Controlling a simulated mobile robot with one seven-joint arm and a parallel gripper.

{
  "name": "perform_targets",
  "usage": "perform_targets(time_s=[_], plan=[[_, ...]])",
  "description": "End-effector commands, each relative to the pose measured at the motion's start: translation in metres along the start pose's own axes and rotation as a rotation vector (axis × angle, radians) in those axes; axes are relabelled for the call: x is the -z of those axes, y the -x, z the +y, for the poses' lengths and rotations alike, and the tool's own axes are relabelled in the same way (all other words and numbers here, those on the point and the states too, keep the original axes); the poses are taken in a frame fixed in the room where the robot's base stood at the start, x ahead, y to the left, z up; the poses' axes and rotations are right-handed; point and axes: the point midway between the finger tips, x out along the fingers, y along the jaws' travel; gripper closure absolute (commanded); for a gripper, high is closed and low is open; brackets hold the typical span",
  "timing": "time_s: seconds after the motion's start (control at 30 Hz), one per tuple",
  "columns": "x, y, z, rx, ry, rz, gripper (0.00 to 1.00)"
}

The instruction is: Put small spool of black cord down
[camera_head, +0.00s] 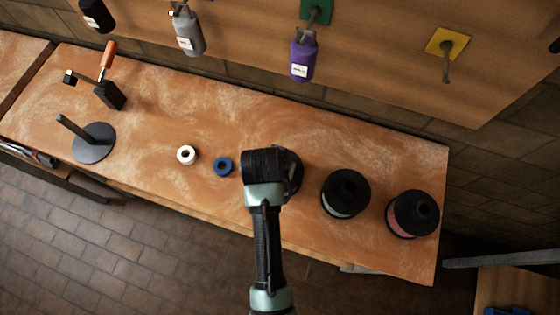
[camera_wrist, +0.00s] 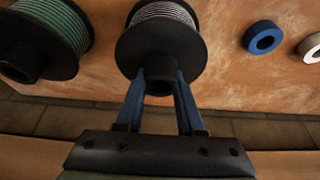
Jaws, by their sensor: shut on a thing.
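My gripper (camera_wrist: 160,82) is shut on the hub of a spool (camera_wrist: 161,55) with black flanges, its fingers on either side of the hub. The cord wound on this spool looks grey in the wrist view. In the head view the spool (camera_head: 293,172) is mostly hidden behind my wrist, over the wooden bench (camera_head: 325,135). It looks close to the bench top, but I cannot tell whether it touches.
A spool of green cord (camera_head: 345,193) and a spool of pinkish cord (camera_head: 412,214) stand to the right. A blue ring (camera_head: 223,167) and a white ring (camera_head: 187,155) lie to the left. A round-based stand (camera_head: 93,143) is further left. Bottles hang above, including a purple one (camera_head: 303,60).

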Motion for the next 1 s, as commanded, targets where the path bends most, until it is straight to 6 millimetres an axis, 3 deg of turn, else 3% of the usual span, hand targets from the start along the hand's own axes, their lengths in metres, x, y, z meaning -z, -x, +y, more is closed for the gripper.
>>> perform_targets(time_s=[0.17,0.2,0.37,0.77,1.0], plan=[[0.000,-0.002,0.000,0.001,0.000,0.003,1.00],[-0.001,-0.003,0.000,0.000,0.000,0.001,0.60],[-0.001,-0.002,0.000,0.000,0.000,0.000,0.33],[0.001,0.005,0.000,0.001,0.000,0.002,0.33],[0.001,0.044,-0.001,0.003,0.001,0.004,0.33]])
